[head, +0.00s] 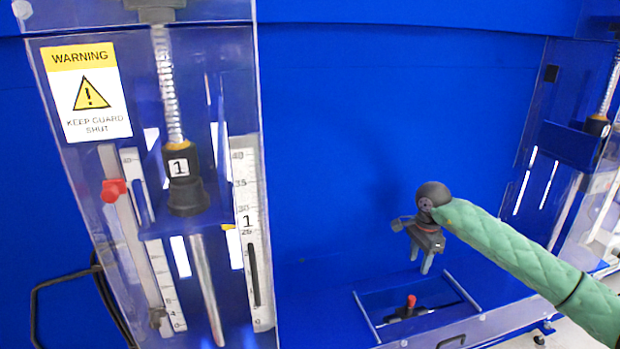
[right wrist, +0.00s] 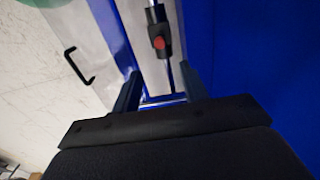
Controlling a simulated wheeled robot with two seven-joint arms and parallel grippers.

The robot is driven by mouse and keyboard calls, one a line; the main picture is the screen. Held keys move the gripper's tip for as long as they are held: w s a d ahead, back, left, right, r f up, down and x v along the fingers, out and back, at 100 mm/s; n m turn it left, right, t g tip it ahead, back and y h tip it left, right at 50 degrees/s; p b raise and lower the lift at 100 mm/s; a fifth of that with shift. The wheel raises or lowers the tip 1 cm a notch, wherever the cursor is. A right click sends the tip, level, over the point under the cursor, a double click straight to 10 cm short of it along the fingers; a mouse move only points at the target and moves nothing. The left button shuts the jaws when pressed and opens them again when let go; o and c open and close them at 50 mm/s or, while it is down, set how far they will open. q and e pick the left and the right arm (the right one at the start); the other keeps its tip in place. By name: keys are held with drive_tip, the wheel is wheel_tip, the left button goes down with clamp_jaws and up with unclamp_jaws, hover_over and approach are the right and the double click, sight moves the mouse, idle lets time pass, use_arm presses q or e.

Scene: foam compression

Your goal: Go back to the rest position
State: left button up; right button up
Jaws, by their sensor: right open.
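My right gripper (head: 420,260) hangs at the right of the head view, fingers pointing down and apart, with nothing between them. It is above a recessed opening (head: 375,300) in the blue bench, where a dark part with a red knob (head: 411,301) sits. In the right wrist view the two fingers (right wrist: 158,92) stand apart, and the red knob (right wrist: 159,43) on its dark part shows beyond them. My left gripper is not in view.
A clear guarded test column (head: 185,200) with a spring, scales and a warning sign (head: 87,92) stands at the left. Another similar guarded column (head: 570,145) stands at the far right. A black handle (right wrist: 78,66) shows on a pale panel. The blue back wall between the columns is clear.

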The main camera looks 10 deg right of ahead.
drive_tip(key=s+a+f+m+t+y, duration=0.15)
drive_tip(key=a+y, duration=0.35)
drive_tip(key=a, duration=0.7)
drive_tip(key=s+a+f+t+y, duration=0.15)
drive_tip(key=a+y, duration=0.35)
drive_tip(key=a, duration=0.7)
drive_tip(key=s+a+r+m+t+y, duration=0.4)
drive_tip(key=a+r+m+t+y, duration=0.4)
drive_tip(key=m, duration=0.5)
drive_tip(key=s+d+f+m+t+h, duration=0.2)
drive_tip(key=s+d+f+m+h, duration=0.2)
drive_tip(key=d+f+m+h, duration=0.85)
drive_tip(key=s+a+f+m+t+h, duration=0.1)
drive_tip(key=s+m+h, duration=0.5)
drive_tip(key=m, duration=1.3)
drive_tip(key=s+a+f+m+g, duration=0.1)
drive_tip(key=s+f+m+g, duration=0.2)
drive_tip(key=s+f+g, duration=0.5)
drive_tip(key=s+a+f+m+g, duration=0.15)
drive_tip(key=s+f+m, duration=0.25)
drive_tip(key=s, duration=0.9)
drive_tip(key=s+a+f+g, duration=0.1)
drive_tip(key=a+f, duration=0.1)
drive_tip(key=f, duration=0.7)
drive_tip(key=a+f+g+y, duration=0.1)
drive_tip(key=a+f+g, duration=0.1)
drive_tip(key=f, duration=0.7)
drive_tip(key=shift+s+a, duration=0.4)
drive_tip(key=shift+a, duration=0.1)
